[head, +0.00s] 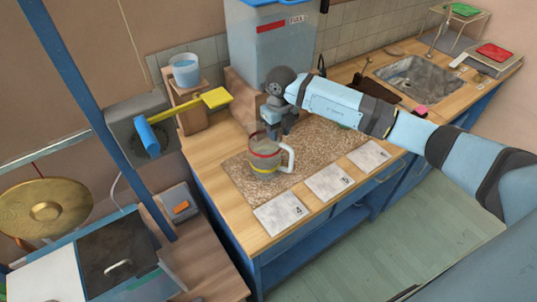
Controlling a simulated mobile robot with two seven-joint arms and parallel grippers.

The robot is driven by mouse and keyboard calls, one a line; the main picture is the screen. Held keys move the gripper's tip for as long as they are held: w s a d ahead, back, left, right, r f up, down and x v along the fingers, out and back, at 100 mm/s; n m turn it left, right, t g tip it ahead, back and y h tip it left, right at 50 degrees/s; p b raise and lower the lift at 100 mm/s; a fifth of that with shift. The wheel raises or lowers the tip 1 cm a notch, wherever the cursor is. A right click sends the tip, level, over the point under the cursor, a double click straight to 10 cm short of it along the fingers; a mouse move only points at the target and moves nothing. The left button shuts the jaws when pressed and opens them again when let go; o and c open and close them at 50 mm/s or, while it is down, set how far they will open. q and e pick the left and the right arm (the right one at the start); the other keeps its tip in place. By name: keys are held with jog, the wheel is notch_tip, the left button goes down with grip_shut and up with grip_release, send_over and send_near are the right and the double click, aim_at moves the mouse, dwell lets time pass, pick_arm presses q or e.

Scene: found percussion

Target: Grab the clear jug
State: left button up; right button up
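The clear jug (266,160) stands upright on the speckled brown mat on the counter. It has a red band, a yellow band and a white handle on its right side. My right gripper (277,130) points down at the jug's rim, at its back right. Its dark fingers overlap the rim in the picture, and I cannot tell whether they touch it. The finger gap is too small to make out. My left gripper is not in view.
Numbered pale tiles (330,181) lie along the counter's front edge. A large clear tank (272,45) stands behind the jug. A yellow lever (215,98) and a blue cup (185,69) are at left. A sink (415,75) is at right.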

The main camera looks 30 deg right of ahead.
grip_shut()
